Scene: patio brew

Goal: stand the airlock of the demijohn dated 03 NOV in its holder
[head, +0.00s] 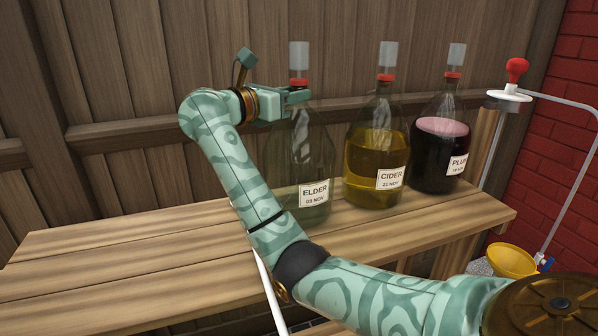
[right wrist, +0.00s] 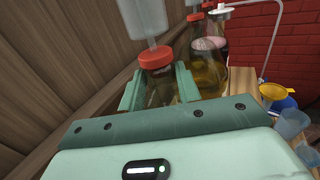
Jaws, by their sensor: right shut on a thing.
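The demijohn labelled ELDER, dated 03 NOV (head: 314,192), stands upright on the bench, leftmost of three. Its clear airlock (head: 299,57) rises from a red bung (head: 299,82) in the mouth. In the right wrist view the airlock (right wrist: 143,17) and bung (right wrist: 155,58) are close in front. My right gripper (head: 299,95) is shut on the neck of this demijohn, just below the bung, with a finger on each side (right wrist: 158,88). The airlock is still seated in the bung. No airlock holder can be made out. My left gripper is not in view.
The CIDER demijohn (head: 376,160) and the PLUM demijohn (head: 441,150), both with airlocks, stand to the right. A red knob on a white stand (head: 516,70), a yellow funnel (head: 511,260) and brick wall (head: 570,150) are farther right. The bench's left part (head: 110,262) is clear.

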